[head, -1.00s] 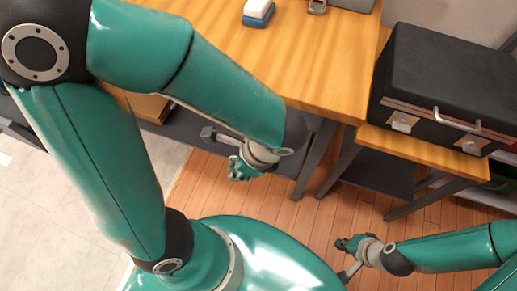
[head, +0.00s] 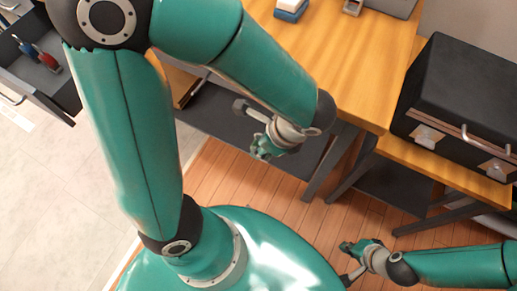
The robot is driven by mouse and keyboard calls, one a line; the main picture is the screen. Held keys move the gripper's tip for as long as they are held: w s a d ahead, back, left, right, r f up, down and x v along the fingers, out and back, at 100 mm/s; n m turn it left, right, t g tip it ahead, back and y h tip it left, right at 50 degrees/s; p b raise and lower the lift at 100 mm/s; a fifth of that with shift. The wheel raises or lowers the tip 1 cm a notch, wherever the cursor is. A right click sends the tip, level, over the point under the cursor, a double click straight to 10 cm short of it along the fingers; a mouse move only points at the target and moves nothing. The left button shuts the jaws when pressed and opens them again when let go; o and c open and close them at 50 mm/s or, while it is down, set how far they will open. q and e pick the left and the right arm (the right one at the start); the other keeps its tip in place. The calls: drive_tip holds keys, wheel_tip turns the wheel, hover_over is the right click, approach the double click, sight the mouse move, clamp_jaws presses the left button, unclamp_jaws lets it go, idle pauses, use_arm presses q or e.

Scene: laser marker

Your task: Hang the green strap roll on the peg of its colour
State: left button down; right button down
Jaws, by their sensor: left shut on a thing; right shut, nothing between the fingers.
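My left gripper (head: 262,150) hangs below its wrist, in front of the workbench and above the wooden floor. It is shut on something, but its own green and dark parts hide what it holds. My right gripper (head: 346,250) is shut and empty, low at the right above the floor. I cannot make out a green strap roll or any coloured peg in this view.
A workbench (head: 375,75) with a blue and white block (head: 290,10) stands beyond my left arm. A black case (head: 462,95) sits on a lower wooden stand at right. An open drawer (head: 62,85) with red and blue tools juts out at far left.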

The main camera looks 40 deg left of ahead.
use_arm(q)
drive_tip(key=w, duration=0.2)
drive_tip(key=w+a, duration=0.1)
drive_tip(key=w, duration=0.1)
drive_tip(key=shift+w+a+f, duration=0.1)
drive_tip(key=shift+w+f, duration=0.05)
drive_tip(key=shift+w, duration=0.25)
use_arm(e)
drive_tip(key=shift+s, duration=0.15)
